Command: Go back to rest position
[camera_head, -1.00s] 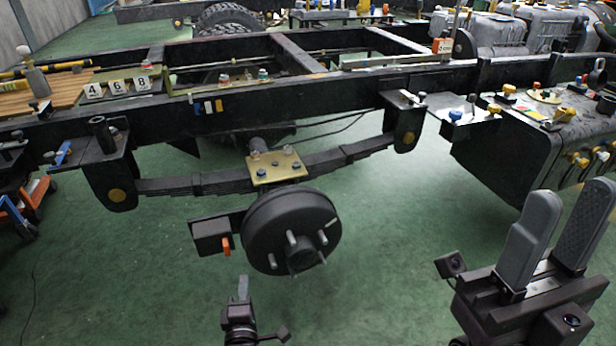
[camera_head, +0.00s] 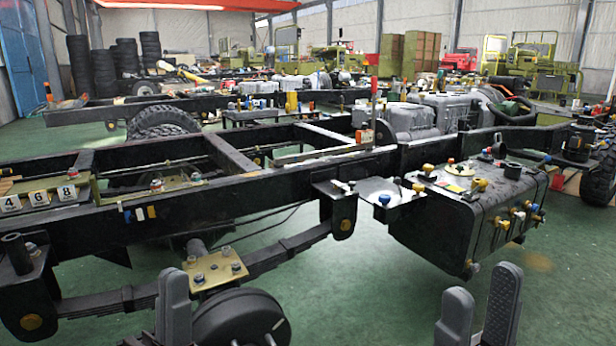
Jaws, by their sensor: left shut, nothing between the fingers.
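My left gripper (camera_head: 173,288) shows at the bottom left in front of the chassis, its grey fingers together and empty. It overlaps the left edge of the black wheel hub (camera_head: 240,318) in the picture; I cannot tell the gap between them. My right gripper (camera_head: 480,300) is at the bottom right, with its two grey fingers upright and apart and nothing between them. It is in front of and below the black tank box (camera_head: 455,225). The lower parts of both grippers and the arms are cut off by the bottom edge.
A black truck chassis frame (camera_head: 240,186) crosses the view, with a leaf spring (camera_head: 290,252) and a brass plate (camera_head: 215,270) below it. Number tags (camera_head: 38,197) stand on its left. More chassis and stacked tires (camera_head: 125,55) stand behind.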

